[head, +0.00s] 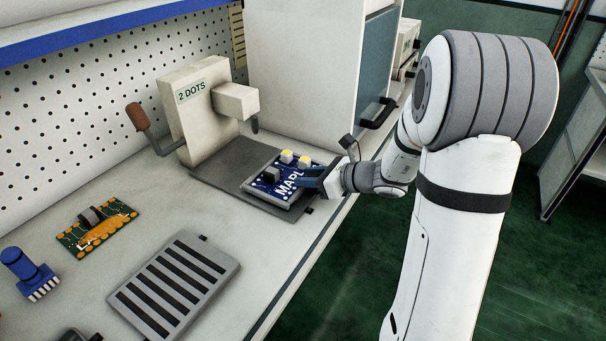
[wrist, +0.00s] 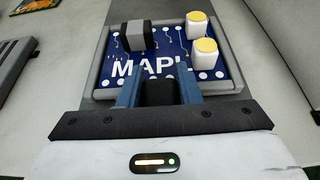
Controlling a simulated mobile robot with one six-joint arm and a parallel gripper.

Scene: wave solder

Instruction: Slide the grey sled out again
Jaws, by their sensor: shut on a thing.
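The grey sled (head: 267,201) lies on the dark base plate (head: 222,168) of the machine marked "2 DOTS" (head: 190,102). It carries a blue board (wrist: 172,62) with white lettering that starts "MAPL". A dark grey-banded block (wrist: 138,38) and two white parts with yellow tops (wrist: 204,50) stand on the board. My gripper (wrist: 158,94) is shut at the sled's near edge, its blue fingers on either side of a dark block, seemingly the sled's handle. The fingers hide part of the lettering. The machine's nozzle (head: 254,123) is over the plate, behind the sled.
A lever with a brown knob (head: 137,116) sticks out left of the machine. A slotted grey rack (head: 176,287), a green and orange board (head: 97,229) and a blue part (head: 25,270) lie on the bench. A large cabinet (head: 305,70) stands behind. The bench's front edge is near my gripper.

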